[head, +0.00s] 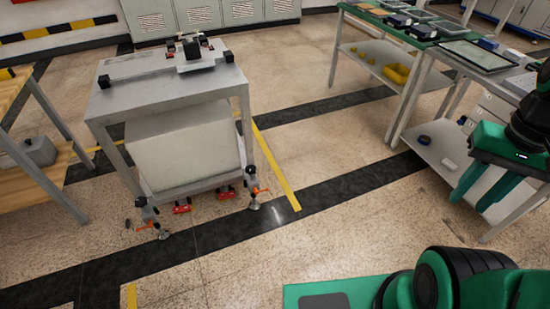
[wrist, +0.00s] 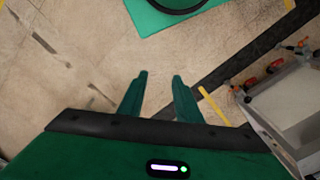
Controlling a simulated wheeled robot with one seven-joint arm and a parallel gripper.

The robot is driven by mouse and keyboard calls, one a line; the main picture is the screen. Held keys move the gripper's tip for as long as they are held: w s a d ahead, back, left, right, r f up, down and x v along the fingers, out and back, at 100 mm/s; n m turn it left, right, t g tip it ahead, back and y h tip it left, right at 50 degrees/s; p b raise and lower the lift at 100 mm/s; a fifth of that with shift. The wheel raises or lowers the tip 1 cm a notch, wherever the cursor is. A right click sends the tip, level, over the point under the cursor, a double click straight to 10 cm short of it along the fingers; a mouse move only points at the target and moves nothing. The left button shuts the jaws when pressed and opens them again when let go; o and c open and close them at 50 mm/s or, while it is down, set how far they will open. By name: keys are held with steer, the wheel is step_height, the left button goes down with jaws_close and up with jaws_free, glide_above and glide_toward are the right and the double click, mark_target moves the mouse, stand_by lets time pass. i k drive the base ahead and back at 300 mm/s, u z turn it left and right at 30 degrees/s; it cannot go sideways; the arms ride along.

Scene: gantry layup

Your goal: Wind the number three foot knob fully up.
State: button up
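A grey wheeled stand (head: 170,88) is at the left in the head view, with levelling feet at its lower corners. The front left foot (head: 152,220) and front right foot (head: 253,192) each carry an orange handle or knob. No foot number is readable, so I cannot tell which is number three. The rear feet are mostly hidden. The stand also shows at the right edge of the wrist view (wrist: 288,100). My gripper (head: 474,198) is at the right in the head view, well apart from the stand. Its green fingers are parted and empty in the wrist view (wrist: 160,78).
Red pedals or caster parts (head: 181,206) sit low between the front feet. A wooden bench (head: 30,165) stands close on the left. A green-topped workbench (head: 400,32) with trays and a yellow bin (head: 398,74) is at the right. Open floor lies before the stand.

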mark_target(250, 170)
steer(key=z, duration=1.05)
steer(key=k, duration=1.15)
steer(key=u, duration=1.55)
steer(key=i, duration=1.25)
steer(key=u, duration=0.05)
